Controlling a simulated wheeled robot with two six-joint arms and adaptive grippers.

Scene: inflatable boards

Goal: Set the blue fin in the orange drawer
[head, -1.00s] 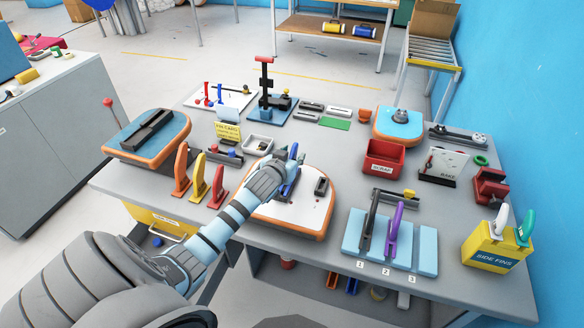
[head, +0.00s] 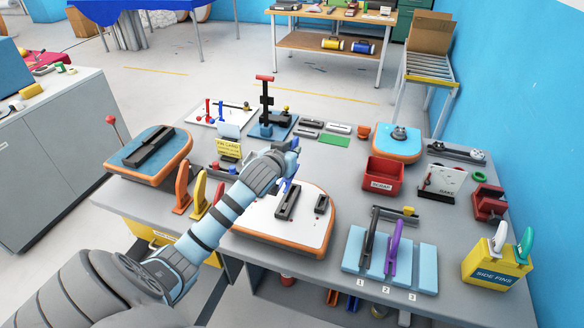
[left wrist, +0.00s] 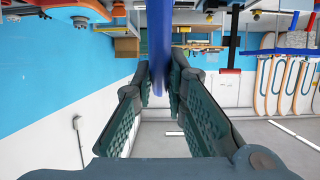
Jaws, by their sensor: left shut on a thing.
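My left gripper (head: 291,152) is shut on the blue fin (left wrist: 158,38) and holds it above the white board with the orange rim (head: 262,219). In the left wrist view the fin stands between the two dark fingers (left wrist: 160,80). In the head view only bits of the fin (head: 285,187) show beside the gripper. The yellow-orange drawer (head: 143,231) is below the table's left front edge, well left of and below the gripper. My arm hides part of it, and I cannot tell how far it is open. My right gripper is not in view.
Upright orange and yellow fins (head: 182,190) stand at the left, beside my arm. A blue board with an orange rim (head: 176,156) lies farther left. A red scrap bin (head: 383,173), a light-blue fin rack (head: 428,268) and a yellow side-fins box (head: 493,266) are at the right.

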